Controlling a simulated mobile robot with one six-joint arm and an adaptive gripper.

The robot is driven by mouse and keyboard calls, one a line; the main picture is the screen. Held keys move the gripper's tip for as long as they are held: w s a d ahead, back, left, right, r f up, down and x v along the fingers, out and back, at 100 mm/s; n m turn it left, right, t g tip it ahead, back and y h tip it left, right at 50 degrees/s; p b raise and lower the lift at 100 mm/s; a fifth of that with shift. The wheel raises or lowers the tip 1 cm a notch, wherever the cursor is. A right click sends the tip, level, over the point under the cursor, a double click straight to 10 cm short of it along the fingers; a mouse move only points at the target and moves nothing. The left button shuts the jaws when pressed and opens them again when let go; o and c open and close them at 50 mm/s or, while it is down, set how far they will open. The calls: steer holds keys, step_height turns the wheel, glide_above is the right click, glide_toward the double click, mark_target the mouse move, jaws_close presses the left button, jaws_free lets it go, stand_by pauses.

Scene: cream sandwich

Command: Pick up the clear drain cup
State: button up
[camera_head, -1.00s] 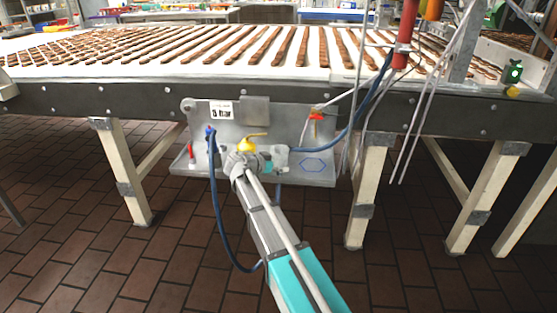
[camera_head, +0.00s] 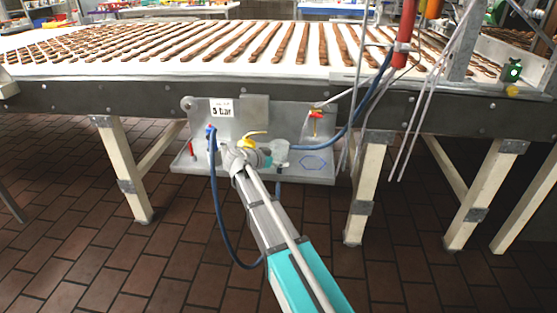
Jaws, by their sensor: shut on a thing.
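The clear drain cup (camera_head: 281,152) is a small, pale, see-through cup above the grey metal shelf, just right of my wrist. My gripper (camera_head: 266,158) is at the cup's left side, shut on it. My wrist hides most of the fingers, and a bit of teal shows beside the cup. I cannot tell for sure whether the cup's base is clear of the shelf.
The grey shelf (camera_head: 318,178) hangs under the conveyor table and bears a blue hexagon outline (camera_head: 313,163). A yellow lever (camera_head: 250,139) stands behind my wrist. A blue hose (camera_head: 216,205) loops down on the left. A red-handled valve (camera_head: 316,115) is above right.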

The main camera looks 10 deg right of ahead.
mark_target(278, 145)
step_height(278, 145, up, 6)
steer(key=p, duration=0.5)
steer(key=shift+r+p, duration=0.1)
steer(key=shift+p, duration=0.2)
steer(key=s+a, duration=0.3)
steer(key=s, duration=0.6)
steer(key=s+a, duration=0.3)
steer(key=s, duration=0.6)
steer(key=shift+s+f+b, duration=0.35)
